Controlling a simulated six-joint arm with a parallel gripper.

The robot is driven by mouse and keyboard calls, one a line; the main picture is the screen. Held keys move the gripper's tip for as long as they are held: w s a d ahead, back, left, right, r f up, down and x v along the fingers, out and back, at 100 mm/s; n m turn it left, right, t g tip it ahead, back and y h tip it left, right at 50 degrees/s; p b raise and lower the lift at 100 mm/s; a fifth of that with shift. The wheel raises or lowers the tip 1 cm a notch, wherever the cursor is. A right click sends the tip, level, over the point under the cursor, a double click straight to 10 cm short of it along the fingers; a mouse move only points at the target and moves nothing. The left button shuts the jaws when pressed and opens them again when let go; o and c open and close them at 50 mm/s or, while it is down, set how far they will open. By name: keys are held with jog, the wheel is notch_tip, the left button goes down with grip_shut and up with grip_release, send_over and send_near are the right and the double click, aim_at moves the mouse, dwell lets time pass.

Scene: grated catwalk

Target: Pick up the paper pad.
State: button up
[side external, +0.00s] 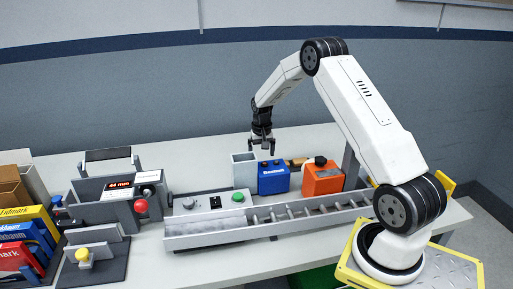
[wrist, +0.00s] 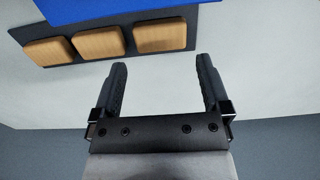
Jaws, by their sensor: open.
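I cannot make out a paper pad for certain in either view. My gripper (side external: 262,149) hangs pointing down above the back part of the table, over the area behind the blue box (side external: 273,178). In the wrist view my gripper (wrist: 161,65) has its two fingers spread wide, with nothing between them. The surface behind the boxes is partly hidden in the side view.
A dark holder (wrist: 185,43) with wooden blocks (wrist: 100,43) and a blue object (wrist: 110,10) lie beyond my fingertips. A grey open box (side external: 244,170) and an orange box (side external: 322,178) flank the blue box. A grey conveyor (side external: 215,235) runs in front. Binders (side external: 25,225) stand far left.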

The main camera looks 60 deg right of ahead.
jog(key=shift+f, duration=0.1)
jog(key=shift+f, duration=2.5)
jog(key=c, duration=0.9)
